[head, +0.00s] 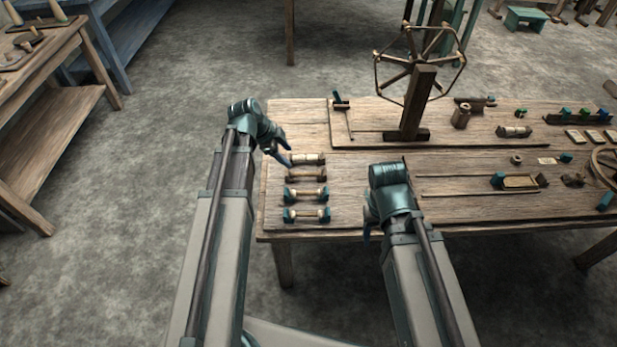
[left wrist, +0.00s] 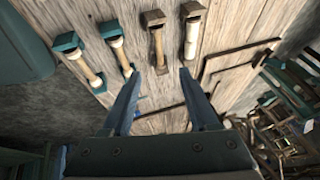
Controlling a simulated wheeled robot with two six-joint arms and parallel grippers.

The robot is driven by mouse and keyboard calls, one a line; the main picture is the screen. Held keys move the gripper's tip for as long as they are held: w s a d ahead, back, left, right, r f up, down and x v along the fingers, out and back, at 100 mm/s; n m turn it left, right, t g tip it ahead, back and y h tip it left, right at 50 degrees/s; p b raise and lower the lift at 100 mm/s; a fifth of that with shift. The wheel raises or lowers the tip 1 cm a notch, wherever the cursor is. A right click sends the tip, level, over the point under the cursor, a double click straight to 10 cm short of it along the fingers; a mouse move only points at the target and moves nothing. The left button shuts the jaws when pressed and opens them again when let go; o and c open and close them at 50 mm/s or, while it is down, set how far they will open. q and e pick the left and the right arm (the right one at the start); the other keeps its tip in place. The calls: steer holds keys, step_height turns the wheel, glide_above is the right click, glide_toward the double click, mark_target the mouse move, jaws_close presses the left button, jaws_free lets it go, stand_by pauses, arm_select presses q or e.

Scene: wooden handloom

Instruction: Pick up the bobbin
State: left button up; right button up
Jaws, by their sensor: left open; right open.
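Several bobbins lie in a column at the left of the wooden table. The farthest is a pale bobbin (head: 307,158) with brown ends; it also shows in the left wrist view (left wrist: 192,38). Nearer me are a brown-ended bobbin (head: 306,175) (left wrist: 156,42) and two teal-ended bobbins (head: 306,194) (head: 306,214). My left gripper (head: 282,157) (left wrist: 160,73) is open and empty at the left ends of the two farthest bobbins. In the wrist view its fingertips point toward the brown-ended one. Contact cannot be told. My right gripper (head: 369,222) is at the table's front edge, away from the bobbins; its fingers are partly hidden.
A wheel-like winder on a post (head: 419,100) stands at the back of the table (head: 350,200). Small tools and spools (head: 515,131) crowd the right side. A wooden bench (head: 45,90) stands at far left. Bare tabletop lies right of the bobbins.

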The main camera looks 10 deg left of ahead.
arm_select(q)
steer(key=b, duration=0.7)
glide_above(305, 173)
steer(key=s+a, duration=0.2)
steer(key=a, duration=0.1)
steer(key=f, duration=0.6)
steer(key=shift+s+d+f, duration=0.15)
steer(key=shift+d+f, duration=0.05)
steer(key=shift+f, duration=0.2)
steer(key=shift+w+d+f, duration=0.2)
steer(key=shift+d+f, duration=0.05)
steer(key=shift+f, duration=0.1)
steer(key=b+x, duration=0.4)
steer(key=x, duration=0.1)
steer(key=shift+d+f+b, duration=0.1)
steer(key=shift+d+b, duration=0.05)
steer(key=shift+b, duration=0.25)
jaws_close()
